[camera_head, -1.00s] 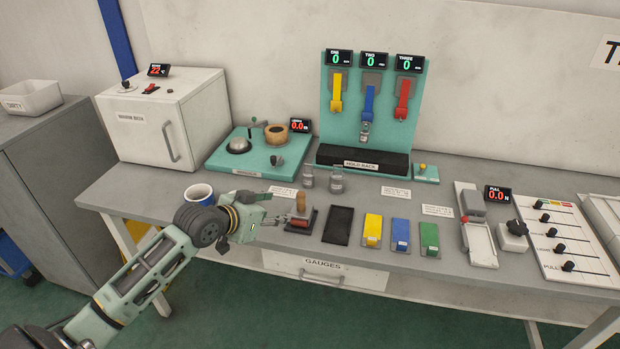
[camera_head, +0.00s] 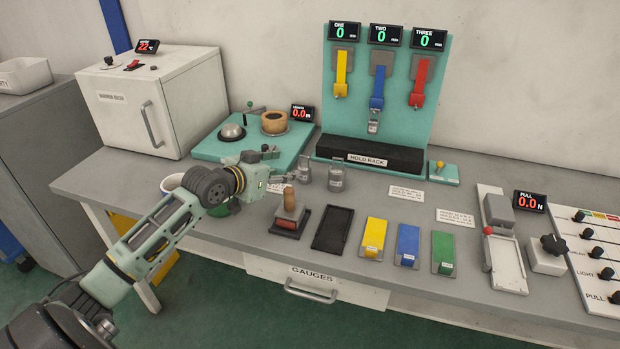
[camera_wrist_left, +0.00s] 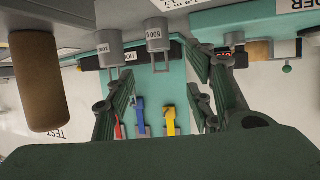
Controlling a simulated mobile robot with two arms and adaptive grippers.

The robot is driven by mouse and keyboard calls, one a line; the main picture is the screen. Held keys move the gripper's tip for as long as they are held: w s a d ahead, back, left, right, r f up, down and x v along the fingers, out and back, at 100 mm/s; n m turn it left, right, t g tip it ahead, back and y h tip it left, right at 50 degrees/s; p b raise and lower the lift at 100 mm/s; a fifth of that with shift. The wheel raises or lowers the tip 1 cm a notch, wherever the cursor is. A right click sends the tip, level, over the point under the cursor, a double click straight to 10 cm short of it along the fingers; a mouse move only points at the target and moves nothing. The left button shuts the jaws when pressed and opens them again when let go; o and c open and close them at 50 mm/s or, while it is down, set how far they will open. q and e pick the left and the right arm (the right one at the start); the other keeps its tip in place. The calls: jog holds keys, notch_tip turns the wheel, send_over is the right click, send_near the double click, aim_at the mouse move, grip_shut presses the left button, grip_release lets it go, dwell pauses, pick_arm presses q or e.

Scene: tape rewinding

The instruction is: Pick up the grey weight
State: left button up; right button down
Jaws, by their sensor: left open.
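Two small grey metal weights stand upright side by side on the bench: the left weight (camera_head: 305,173) and the right weight (camera_head: 336,178). In the left wrist view, which is upside down, one weight (camera_wrist_left: 157,36) has a label reading 500 and the other weight (camera_wrist_left: 110,48) has a label I cannot read fully. My left gripper (camera_head: 271,165) is open and empty, just left of the left weight and apart from it. In the left wrist view its fingers (camera_wrist_left: 165,85) spread below the weights. My right gripper is not in view.
A wooden-handled stamp (camera_head: 289,200) stands close in front of the gripper, beside a black tray (camera_head: 332,230). The teal winder base (camera_head: 215,150) is behind. The hold rack (camera_head: 370,155) stands behind the weights. A white mug (camera_head: 172,184) is partly hidden by my arm.

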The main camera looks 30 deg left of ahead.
aim_at(301, 169)
pick_arm(q)
jog(key=shift+w+f, duration=0.35)
jog(key=shift+f, duration=0.25)
jog(key=shift+x, duration=0.9)
jog(key=x, duration=0.5)
jog(key=shift+w+d+f+p, duration=0.2)
jog(key=shift+w+f+p, duration=0.05)
jog(key=shift+w+p, duration=0.1)
grip_shut()
jog(key=shift+r, duration=0.25)
